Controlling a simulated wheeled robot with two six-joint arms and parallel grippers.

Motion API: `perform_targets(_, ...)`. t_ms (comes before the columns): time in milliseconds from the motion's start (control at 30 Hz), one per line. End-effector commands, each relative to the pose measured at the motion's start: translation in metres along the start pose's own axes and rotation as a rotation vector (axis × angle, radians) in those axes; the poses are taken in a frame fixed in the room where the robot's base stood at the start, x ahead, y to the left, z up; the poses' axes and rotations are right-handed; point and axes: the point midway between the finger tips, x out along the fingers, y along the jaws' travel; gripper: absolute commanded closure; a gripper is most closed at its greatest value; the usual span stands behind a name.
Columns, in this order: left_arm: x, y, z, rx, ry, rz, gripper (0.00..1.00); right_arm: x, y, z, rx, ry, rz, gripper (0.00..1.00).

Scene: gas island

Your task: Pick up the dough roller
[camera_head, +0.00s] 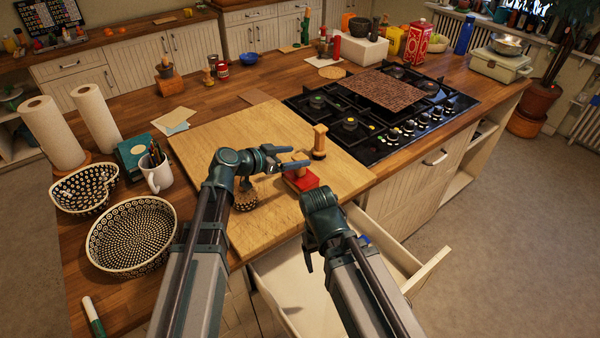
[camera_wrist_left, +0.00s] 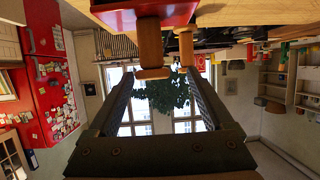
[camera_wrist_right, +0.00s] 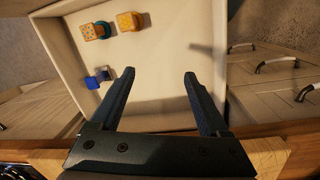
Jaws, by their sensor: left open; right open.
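An upright wooden piece with a wider top (camera_head: 319,142), perhaps the dough roller, stands on the large wooden board (camera_head: 255,215). A red block (camera_head: 302,180) lies nearer to me on the board. In the left wrist view, a wooden piece with a bar-like end (camera_wrist_left: 150,45) shows in front of the red block (camera_wrist_left: 115,17); I cannot tell which is the roller. My left gripper (camera_head: 292,157) is open just above the red block, its fingers (camera_wrist_left: 157,72) on either side of the bar-like end, with gaps. My right gripper (camera_head: 307,262) is open, empty and above the open drawer (camera_wrist_right: 150,65).
Several small blue and yellow items (camera_wrist_right: 97,31) lie in the drawer. A round patterned item (camera_head: 245,200) sits under my left wrist. Patterned bowls (camera_head: 132,235) and a mug (camera_head: 158,175) stand left. The black gas hob (camera_head: 350,125) is beyond the board.

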Motion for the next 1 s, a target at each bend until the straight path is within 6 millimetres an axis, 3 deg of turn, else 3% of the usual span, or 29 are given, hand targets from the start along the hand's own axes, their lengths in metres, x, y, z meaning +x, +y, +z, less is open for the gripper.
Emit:
perform_targets(167,0.012,0.003,0.002,0.002,-0.001,0.003,0.15,0.007,-0.001,0.000,0.000,0.000,0.000,0.21)
perform_targets(433,0.050,0.007,0.003,0.001,0.000,0.002,0.15,0.022,-0.002,-0.001,0.000,0.000,0.000,0.21)
perform_targets(700,0.052,0.008,0.001,0.001,0.000,0.001,0.17,0.021,-0.002,-0.001,0.000,0.000,0.000,0.21)
perform_targets(1000,0.051,0.008,0.002,0.000,0.000,0.001,0.71,0.021,-0.002,-0.001,0.000,0.000,0.000,0.21)
